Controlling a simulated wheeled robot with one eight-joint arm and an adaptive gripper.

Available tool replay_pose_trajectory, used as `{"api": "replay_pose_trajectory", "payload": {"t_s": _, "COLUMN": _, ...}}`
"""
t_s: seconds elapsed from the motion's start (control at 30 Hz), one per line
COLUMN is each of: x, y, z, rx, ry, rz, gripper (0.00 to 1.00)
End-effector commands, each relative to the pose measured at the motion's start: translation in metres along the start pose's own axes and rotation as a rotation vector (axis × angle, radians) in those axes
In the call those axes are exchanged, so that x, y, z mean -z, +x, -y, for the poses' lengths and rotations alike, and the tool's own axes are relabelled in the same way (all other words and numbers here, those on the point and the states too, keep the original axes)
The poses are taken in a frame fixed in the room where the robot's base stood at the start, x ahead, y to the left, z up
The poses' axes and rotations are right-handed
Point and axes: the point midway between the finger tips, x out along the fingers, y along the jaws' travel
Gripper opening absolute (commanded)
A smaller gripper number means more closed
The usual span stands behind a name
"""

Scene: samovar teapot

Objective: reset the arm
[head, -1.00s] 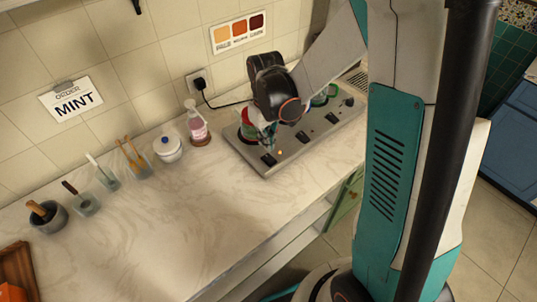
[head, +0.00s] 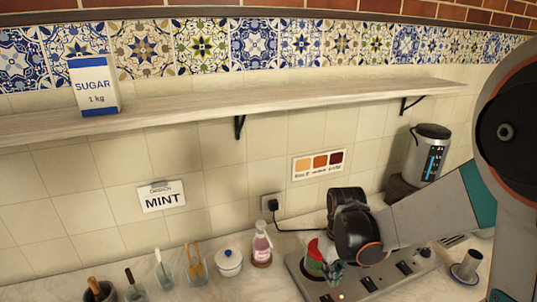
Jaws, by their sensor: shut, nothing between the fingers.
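My arm reaches in from the right in the head view, with its dark wrist above a grey hot plate (head: 312,287). My gripper (head: 333,273) is shut and empty, pointing down at the plate's left side. A red pot (head: 314,256) with some green on it stands on the plate right beside my fingers. My wrist and fingers hide part of it, so I cannot tell whether they touch. The plate's middle and back are partly hidden by my arm.
A pink bottle (head: 262,246), a lidded white jar (head: 229,262) and glasses with utensils (head: 194,265) line the counter to the left. A shelf (head: 200,108) holds a sugar box (head: 95,87).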

Motion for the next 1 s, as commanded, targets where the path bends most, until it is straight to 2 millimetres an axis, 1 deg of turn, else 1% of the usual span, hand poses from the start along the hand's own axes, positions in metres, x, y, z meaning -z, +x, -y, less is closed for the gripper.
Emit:
{"api": "replay_pose_trajectory", "payload": {"t_s": 0.3, "x": -0.029, "y": -0.062, "z": 0.009, "rx": -0.040, "ry": 0.077, "rz": -0.149, "gripper": 0.00}}
{"api": "replay_pose_trajectory", "payload": {"t_s": 0.5, "x": -0.054, "y": -0.094, "z": 0.017, "rx": -0.061, "ry": 0.131, "rz": -0.254, "gripper": 0.00}}
{"api": "replay_pose_trajectory", "payload": {"t_s": 0.63, "x": -0.071, "y": -0.110, "z": 0.022, "rx": -0.072, "ry": 0.165, "rz": -0.323, "gripper": 0.00}}
{"api": "replay_pose_trajectory", "payload": {"t_s": 0.8, "x": -0.095, "y": -0.124, "z": 0.030, "rx": -0.082, "ry": 0.209, "rz": -0.414, "gripper": 0.00}}
{"api": "replay_pose_trajectory", "payload": {"t_s": 1.0, "x": -0.121, "y": -0.133, "z": 0.037, "rx": -0.089, "ry": 0.257, "rz": -0.515, "gripper": 0.00}}
